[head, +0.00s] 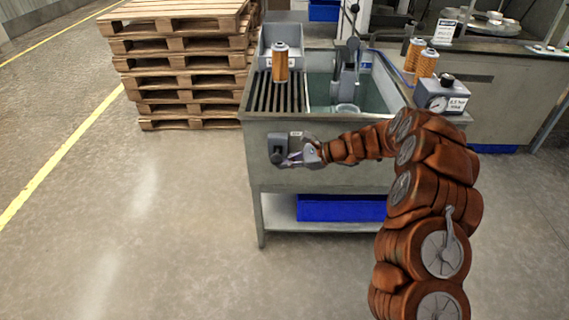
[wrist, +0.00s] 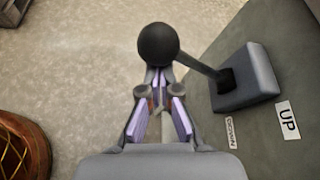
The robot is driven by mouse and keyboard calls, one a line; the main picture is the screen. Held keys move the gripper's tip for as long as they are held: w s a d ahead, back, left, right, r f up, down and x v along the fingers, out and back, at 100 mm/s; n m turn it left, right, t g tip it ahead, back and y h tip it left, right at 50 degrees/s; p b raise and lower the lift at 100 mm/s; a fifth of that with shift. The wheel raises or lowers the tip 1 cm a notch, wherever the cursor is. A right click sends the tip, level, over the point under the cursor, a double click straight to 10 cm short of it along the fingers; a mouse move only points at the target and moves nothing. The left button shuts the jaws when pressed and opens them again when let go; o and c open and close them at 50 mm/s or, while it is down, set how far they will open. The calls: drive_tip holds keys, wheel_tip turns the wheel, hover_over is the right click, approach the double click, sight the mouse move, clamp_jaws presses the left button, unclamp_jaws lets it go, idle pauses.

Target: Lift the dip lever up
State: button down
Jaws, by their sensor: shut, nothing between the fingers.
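The dip lever has a black ball knob (wrist: 158,44) on a thin rod that runs to a grey housing (wrist: 245,80) on the tank's front wall. UP (wrist: 287,120) and DOWN (wrist: 231,132) labels lie beside the housing. In the head view the lever (head: 277,156) is at the left of the front wall. My gripper (wrist: 157,78) is shut and empty, its fingertips at the knob's near edge; the knob partly covers the tips. I cannot tell whether they touch. In the head view my gripper (head: 300,156) is just right of the lever.
The grey tank (head: 340,165) has a slatted rack with an orange filter cartridge (head: 280,62) and a basin beside it. A gauge box (head: 443,95) stands at its right corner. Stacked pallets (head: 185,60) stand behind left. The floor in front and left is free.

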wheel_tip(320, 180, down, 4)
drive_tip(key=b, duration=0.2)
drive_tip(key=w+v, duration=0.1)
drive_tip(key=v, duration=0.9)
drive_tip(key=s+a+r+n+g+h, duration=0.2)
drive_tip(key=s+r+n, duration=0.3)
drive_tip(key=s, duration=0.6)
drive_tip(key=s+a+r+n+g+h, duration=0.25)
drive_tip(key=s+r+n, duration=0.2)
drive_tip(key=s, duration=0.65)
drive_tip(key=s+d+n+h, duration=0.35)
drive_tip(key=s+d, duration=0.45)
drive_tip(key=s, duration=0.5)
drive_tip(key=s+d+n+h, duration=0.3)
drive_tip(key=s+d+h, duration=0.35)
drive_tip(key=s, duration=0.75)
wheel_tip(320, 180, up, 17)
drive_tip(key=w+t+y+p, duration=0.1)
drive_tip(key=p, duration=1.5)
drive_tip(key=shift+w+d+f, duration=0.2)
drive_tip(key=shift+w+d, duration=0.05)
drive_tip(key=shift+d, duration=0.2)
